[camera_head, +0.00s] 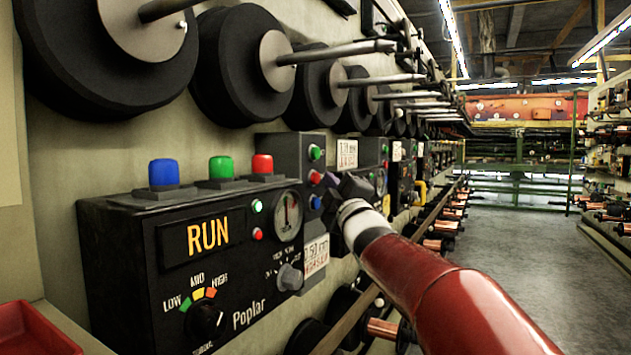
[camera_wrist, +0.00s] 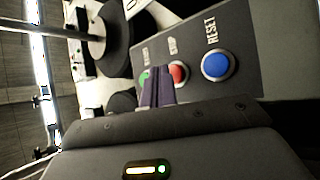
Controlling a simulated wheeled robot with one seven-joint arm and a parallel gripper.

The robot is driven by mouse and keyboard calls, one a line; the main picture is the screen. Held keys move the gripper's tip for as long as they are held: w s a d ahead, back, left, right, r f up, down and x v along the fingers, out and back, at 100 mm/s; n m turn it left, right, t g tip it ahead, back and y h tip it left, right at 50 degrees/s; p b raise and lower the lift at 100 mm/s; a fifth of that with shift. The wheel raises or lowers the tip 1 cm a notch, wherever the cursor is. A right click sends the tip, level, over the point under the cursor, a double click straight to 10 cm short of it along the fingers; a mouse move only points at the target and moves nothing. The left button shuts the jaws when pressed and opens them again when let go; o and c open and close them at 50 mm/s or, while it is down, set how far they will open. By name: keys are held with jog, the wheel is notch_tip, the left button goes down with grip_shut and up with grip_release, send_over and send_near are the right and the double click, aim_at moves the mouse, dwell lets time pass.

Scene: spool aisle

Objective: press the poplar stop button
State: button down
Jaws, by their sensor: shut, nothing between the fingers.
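The black control box marked Poplar (camera_head: 140,270) is on the left wall, its display reading RUN. A grey button panel (camera_head: 280,150) adjoins it, with a green button (camera_head: 315,153), a red button (camera_head: 315,177) and a blue button (camera_head: 315,202). In the wrist view the blue button (camera_wrist: 216,65) is labelled RESET; the red button (camera_wrist: 179,72) has a blurred label, and the green button (camera_wrist: 144,77) is partly hidden. My gripper (camera_wrist: 157,88) is shut and empty, its fingertips beside the red button, between it and the green one. I cannot tell whether they touch.
Blue, green and red domed buttons (camera_head: 220,168) stand on top of the Poplar box. Black spools (camera_head: 235,70) on projecting metal rods hang above. More control boxes line the wall farther along. The aisle floor (camera_head: 525,260) to the right is clear.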

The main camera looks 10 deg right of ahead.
jog(key=shift+w+a, duration=0.35)
jog(key=shift+a, duration=0.15)
dwell(0.8)
jog(key=shift+s+d+b, duration=0.4)
jog(key=shift+s+d, duration=0.2)
jog(key=shift+d, duration=0.15)
jog(key=s+d, duration=0.3)
jog(key=d, duration=0.2)
jog(key=shift+s, duration=0.25)
dwell(0.4)
